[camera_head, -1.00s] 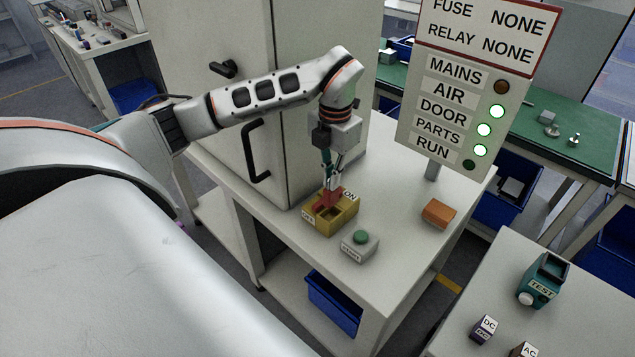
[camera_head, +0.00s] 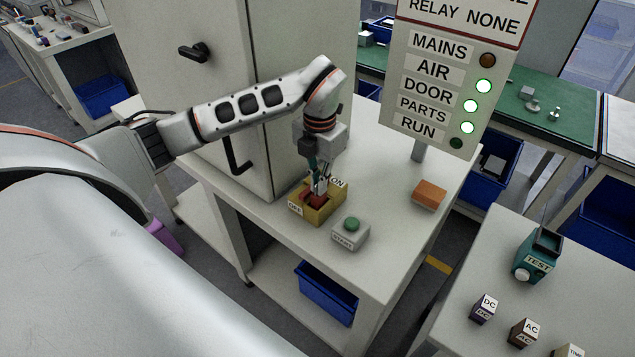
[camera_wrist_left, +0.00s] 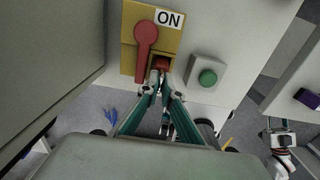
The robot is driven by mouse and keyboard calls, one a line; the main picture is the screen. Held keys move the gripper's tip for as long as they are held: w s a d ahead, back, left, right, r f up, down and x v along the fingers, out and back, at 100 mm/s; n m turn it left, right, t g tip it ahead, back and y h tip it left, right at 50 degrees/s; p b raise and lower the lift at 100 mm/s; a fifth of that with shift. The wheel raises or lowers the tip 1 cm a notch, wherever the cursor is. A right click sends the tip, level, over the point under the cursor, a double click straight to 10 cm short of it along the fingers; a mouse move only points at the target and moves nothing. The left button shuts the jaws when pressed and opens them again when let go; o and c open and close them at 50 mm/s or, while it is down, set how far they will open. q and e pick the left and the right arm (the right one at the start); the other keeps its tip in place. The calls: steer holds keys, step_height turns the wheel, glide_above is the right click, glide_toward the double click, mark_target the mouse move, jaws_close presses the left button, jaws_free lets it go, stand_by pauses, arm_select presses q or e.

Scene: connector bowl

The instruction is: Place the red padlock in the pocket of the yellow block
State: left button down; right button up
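The yellow block (camera_head: 325,212) stands on the white table with ON and OFF labels; it also shows in the left wrist view (camera_wrist_left: 129,60). A red lever (camera_wrist_left: 145,36) lies on its top. The red padlock (camera_wrist_left: 160,63) is at the block's square pocket, its lower part hidden by the walls; it shows as a red patch in the head view (camera_head: 318,199). My left gripper (camera_head: 319,187) points down over the pocket, its fingertips (camera_wrist_left: 160,84) closed about the padlock's near end. What seems to be my right gripper (camera_wrist_left: 275,130) shows small in the left wrist view, its fingers unclear.
A grey box with a green button (camera_head: 351,228) stands close to the block's right. An orange block (camera_head: 429,194) lies farther right. A cabinet (camera_head: 225,100) rises behind left, and a sign panel (camera_head: 440,90) stands behind right. The tabletop between them is clear.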

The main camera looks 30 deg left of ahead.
arm_select(q)
steer(key=shift+f, duration=0.15)
steer(key=c, duration=2.3)
jaws_free()
steer(key=shift+o, duration=0.3)
arm_select(e)
steer(key=shift+s+d+f, duration=0.2)
steer(key=shift+f, duration=0.25)
